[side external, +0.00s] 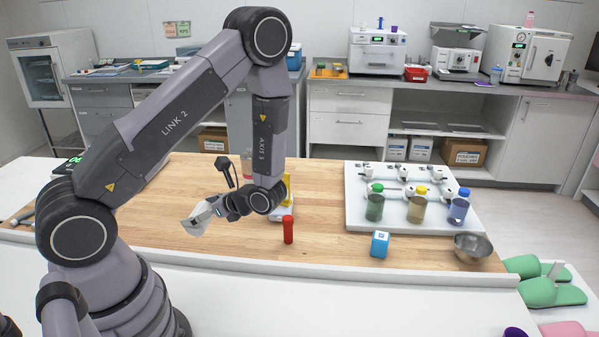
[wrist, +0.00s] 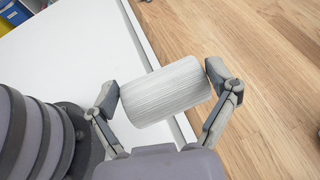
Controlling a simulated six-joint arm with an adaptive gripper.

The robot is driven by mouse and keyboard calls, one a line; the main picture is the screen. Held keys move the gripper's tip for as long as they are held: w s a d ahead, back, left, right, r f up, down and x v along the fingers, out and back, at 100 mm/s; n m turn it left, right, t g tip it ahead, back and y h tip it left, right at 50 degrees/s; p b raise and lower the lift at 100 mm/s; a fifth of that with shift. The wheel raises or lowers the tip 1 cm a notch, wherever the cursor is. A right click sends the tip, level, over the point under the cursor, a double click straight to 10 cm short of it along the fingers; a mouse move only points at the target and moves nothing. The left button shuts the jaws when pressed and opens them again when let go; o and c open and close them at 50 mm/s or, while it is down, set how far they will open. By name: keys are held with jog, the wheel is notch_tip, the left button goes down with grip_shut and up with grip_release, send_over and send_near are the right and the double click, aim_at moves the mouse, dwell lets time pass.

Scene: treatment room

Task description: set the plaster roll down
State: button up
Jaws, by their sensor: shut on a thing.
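The plaster roll (wrist: 166,92) is a white, finely ribbed cylinder. In the wrist view it lies crosswise between the two fingers of my gripper (wrist: 165,90), which are shut on its ends. In the side view my gripper (side external: 207,212) points to the left above the wooden table top (side external: 330,235), and the roll (side external: 194,220) shows as a pale, tilted shape at its tip. The roll looks held above the table near its front edge; the exact height is hard to tell.
Further right are a blue cube (side external: 379,244), a metal bowl (side external: 473,247) and a white board (side external: 355,218) with several coloured bottles. The wood left of my gripper looks mostly clear. A white strip (side external: 330,268) runs along the front edge.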

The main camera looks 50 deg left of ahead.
jog(key=w+d+m+t+y, duration=0.1)
jog(key=w+d+m+t, duration=0.8)
jog(key=w+d, duration=0.5)
jog(key=w+f, duration=0.2)
jog(key=w, duration=0.1)
jog(key=w+d+f, duration=0.1)
jog(key=w+f, duration=0.2)
jog(key=w, duration=0.1)
jog(key=w+d+f, duration=0.1)
jog(key=w+f, duration=0.2)
jog(key=w, duration=0.1)
jog(key=shift+w+f, duration=0.15)
jog(key=shift+w, duration=0.05)
jog(key=shift+w+f, duration=0.4)
jog(key=shift+f, duration=0.1)
jog(key=shift+w+f, duration=0.15)
jog(key=shift+f, duration=1.5)
jog(key=o, duration=1)
jog(key=shift+f, duration=0.1)
